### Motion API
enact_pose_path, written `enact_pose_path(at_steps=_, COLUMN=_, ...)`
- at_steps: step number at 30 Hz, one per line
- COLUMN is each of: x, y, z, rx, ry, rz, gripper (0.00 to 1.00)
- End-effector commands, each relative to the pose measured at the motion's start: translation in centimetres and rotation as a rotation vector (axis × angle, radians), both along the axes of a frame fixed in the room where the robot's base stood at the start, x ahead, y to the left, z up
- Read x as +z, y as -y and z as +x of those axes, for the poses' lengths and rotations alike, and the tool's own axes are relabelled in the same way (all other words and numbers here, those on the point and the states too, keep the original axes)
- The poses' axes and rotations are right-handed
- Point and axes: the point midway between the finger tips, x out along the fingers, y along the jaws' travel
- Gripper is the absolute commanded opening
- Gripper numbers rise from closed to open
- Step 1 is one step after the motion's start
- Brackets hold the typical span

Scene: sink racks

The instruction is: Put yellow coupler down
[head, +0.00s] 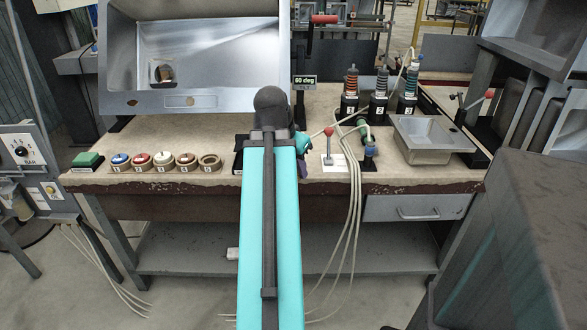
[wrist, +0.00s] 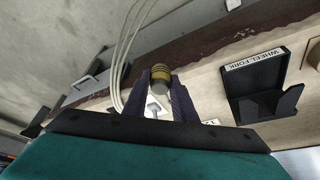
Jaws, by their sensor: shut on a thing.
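The yellow coupler (wrist: 160,73) shows in the wrist view as a dark cylindrical piece with yellow-brass bands, held at the fingertips. My gripper (wrist: 163,88) is shut on it, with one dark finger on each side. The coupler appears over the worktop near its dark front edge; I cannot tell whether it touches anything. In the head view my arm hides the coupler and most of the gripper.
In the head view, several numbered round holders (head: 163,160) line the worktop's left front. Numbered banded units (head: 379,92), a red-knobbed lever (head: 328,135) and a metal basin (head: 432,140) stand right. A black WHEEL FORK holder (wrist: 262,100) is beside the gripper. Pale hoses (wrist: 128,50) run nearby.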

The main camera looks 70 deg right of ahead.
Motion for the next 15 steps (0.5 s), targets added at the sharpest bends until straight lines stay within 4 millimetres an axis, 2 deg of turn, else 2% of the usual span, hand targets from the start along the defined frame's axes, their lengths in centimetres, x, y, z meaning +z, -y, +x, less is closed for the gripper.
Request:
enact_pose_path(at_steps=1, x=0.1, y=-0.3, z=1.5, rx=0.037, ry=0.0, rz=0.001, gripper=0.0)
enact_pose_path(at_steps=8, x=0.3, y=-2.2, z=7.9, rx=0.208, ry=0.0, rz=0.007, gripper=0.0)
enact_pose_path(at_steps=15, x=0.5, y=-5.2, z=14.5, rx=0.394, ry=0.0, rz=0.013, gripper=0.0)
